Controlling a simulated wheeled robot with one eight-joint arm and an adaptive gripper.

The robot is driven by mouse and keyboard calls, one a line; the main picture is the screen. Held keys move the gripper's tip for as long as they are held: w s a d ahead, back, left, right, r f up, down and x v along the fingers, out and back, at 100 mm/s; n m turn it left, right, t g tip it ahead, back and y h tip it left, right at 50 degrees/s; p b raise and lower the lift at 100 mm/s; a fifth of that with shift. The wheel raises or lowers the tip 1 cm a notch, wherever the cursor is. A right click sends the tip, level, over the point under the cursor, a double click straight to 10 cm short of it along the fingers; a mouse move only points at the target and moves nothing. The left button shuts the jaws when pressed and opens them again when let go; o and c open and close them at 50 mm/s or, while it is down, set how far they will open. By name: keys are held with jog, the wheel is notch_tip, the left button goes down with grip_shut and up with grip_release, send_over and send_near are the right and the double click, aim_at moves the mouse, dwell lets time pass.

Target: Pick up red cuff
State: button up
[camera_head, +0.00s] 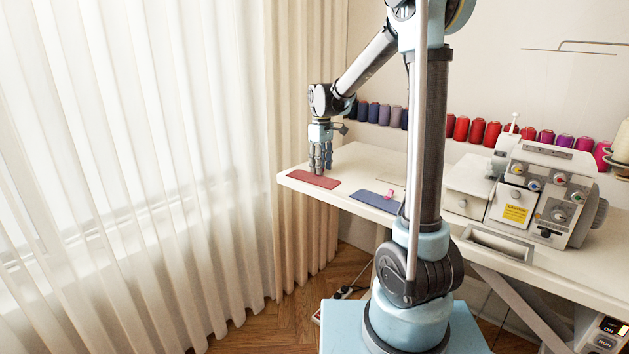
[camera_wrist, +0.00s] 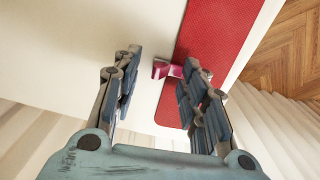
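The red cuff (camera_head: 313,180) lies flat near the left end of the white table. It also shows as a long red strip in the wrist view (camera_wrist: 212,38), with its lower part partly hidden by a finger. A small pink-and-white clip (camera_wrist: 160,69) sits at the cuff's long edge. My gripper (camera_head: 320,168) points down just over the cuff. In the wrist view my gripper (camera_wrist: 163,88) is open with nothing between its fingers. One finger is over bare table, the other over the cuff. The clip lies between the fingertips' lines. Whether a finger touches the cuff cannot be told.
A blue cuff (camera_head: 374,201) with a pink clip (camera_head: 390,194) lies to the right on the table (camera_head: 352,160). A white sewing machine (camera_head: 545,190) stands further right. Thread spools (camera_head: 478,131) line the back. Curtains (camera_head: 300,110) hang close beside the table's left end.

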jog(key=shift+f, duration=0.2)
jog(key=c, duration=0.8)
jog(key=shift+c, duration=0.2)
